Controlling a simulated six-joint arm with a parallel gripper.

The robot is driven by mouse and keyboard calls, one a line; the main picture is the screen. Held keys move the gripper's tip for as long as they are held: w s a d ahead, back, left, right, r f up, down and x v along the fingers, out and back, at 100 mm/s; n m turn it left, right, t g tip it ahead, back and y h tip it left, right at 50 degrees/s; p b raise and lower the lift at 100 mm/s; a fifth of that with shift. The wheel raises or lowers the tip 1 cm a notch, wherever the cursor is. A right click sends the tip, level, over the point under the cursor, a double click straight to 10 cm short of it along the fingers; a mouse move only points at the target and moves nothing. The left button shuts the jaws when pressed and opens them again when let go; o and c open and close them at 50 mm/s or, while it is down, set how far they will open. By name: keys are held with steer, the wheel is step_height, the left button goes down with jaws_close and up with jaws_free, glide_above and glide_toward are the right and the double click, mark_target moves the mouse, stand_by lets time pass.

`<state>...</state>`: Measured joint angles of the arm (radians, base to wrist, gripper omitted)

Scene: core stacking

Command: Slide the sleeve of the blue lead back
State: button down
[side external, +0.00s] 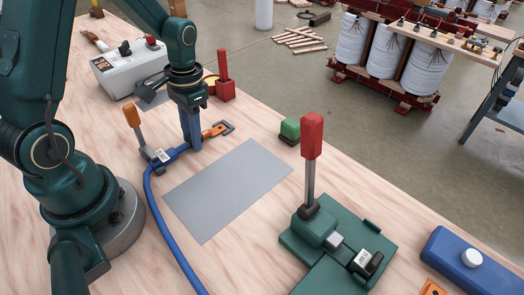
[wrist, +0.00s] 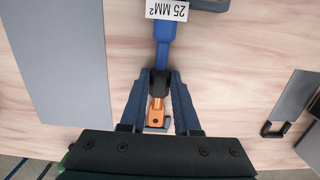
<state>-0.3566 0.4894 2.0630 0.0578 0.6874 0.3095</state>
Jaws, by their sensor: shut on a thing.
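The blue lead (side external: 172,225) runs up the table to the orange-handled clamp (side external: 134,120), where a white tag marks it. The wrist view shows the lead (wrist: 165,28) with its "25 MM²" tag. A dark sleeve (wrist: 159,82) lies around the lead between my fingertips. Beyond it is the orange end piece (wrist: 156,110), also in the side view (side external: 215,130) beside a dark bracket. My gripper (side external: 191,147) points down over the lead. In the wrist view its fingers (wrist: 159,78) are shut on the dark sleeve from both sides.
A grey mat (side external: 230,188) lies to the right. A white box (side external: 128,70) and a red holder (side external: 222,88) are behind my gripper.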

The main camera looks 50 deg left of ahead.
mark_target(184, 144)
steer(key=shift+s, duration=1.35)
steer(key=c, duration=0.6)
jaws_free()
steer(key=shift+o, duration=0.2)
steer(key=r, duration=0.5)
steer(key=shift+w, duration=0.3)
steer(key=s+d+r+t, duration=0.5)
steer(key=d+r+t, duration=0.1)
steer(key=d+r, duration=0.3)
steer(key=shift+r+t, duration=0.4)
steer(key=shift+r, duration=0.35)
